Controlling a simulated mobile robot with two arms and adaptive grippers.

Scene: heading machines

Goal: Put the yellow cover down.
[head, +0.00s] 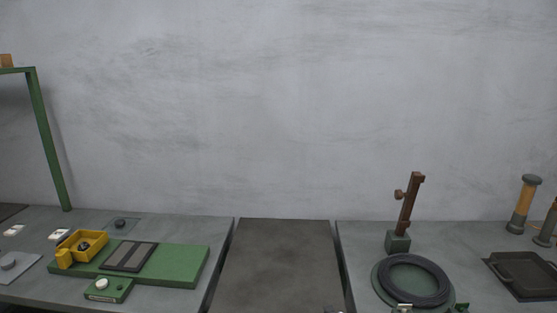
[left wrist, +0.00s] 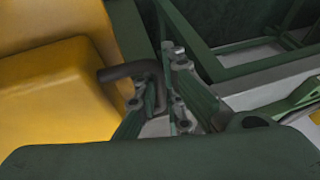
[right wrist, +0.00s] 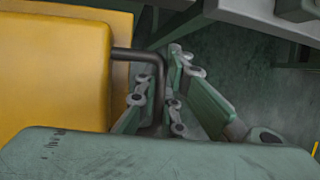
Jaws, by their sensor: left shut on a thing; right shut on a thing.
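The yellow cover (left wrist: 50,90) fills the left side of the left wrist view, and its yellow side also shows in the right wrist view (right wrist: 55,75). A dark bent handle (left wrist: 128,71) sticks out from it in the left wrist view, and a similar handle (right wrist: 150,60) in the right wrist view. My left gripper (left wrist: 163,92) is shut on one handle. My right gripper (right wrist: 160,90) is shut on the other. Neither gripper nor the held cover shows clearly in the head view. What lies under the cover is hidden.
In the head view, a dark bare tabletop (head: 278,260) stands in the middle. The left table holds a green machine base (head: 180,268) with a small yellow box (head: 90,238). The right table holds a black ring (head: 413,280), a brown post (head: 408,205) and a dark tray (head: 524,272).

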